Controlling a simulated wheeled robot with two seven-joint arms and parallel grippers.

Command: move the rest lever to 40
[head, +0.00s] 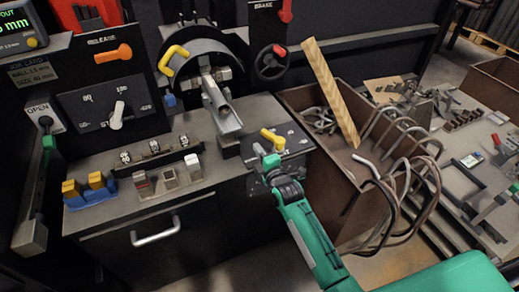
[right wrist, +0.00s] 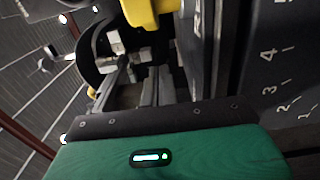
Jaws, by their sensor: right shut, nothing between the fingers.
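The rest lever is a short yellow handle (head: 272,140) on a dark plate with a scale (head: 296,138), at the right end of the bench. Its yellow end (right wrist: 150,12) shows at the top edge of the right wrist view. There, the numerals 1 to 4 with tick marks (right wrist: 275,80) are on the plate at the right. My right gripper (head: 261,151) is shut and empty, close to the lever's near-left side. I cannot tell whether it touches the lever. My left gripper is not in view.
A metal trough (head: 222,107) and round bending head with another yellow handle (head: 172,58) stand left of the lever. A brown bin (head: 345,170) with bent rods (head: 420,185) and a wooden board (head: 330,90) is close on the right.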

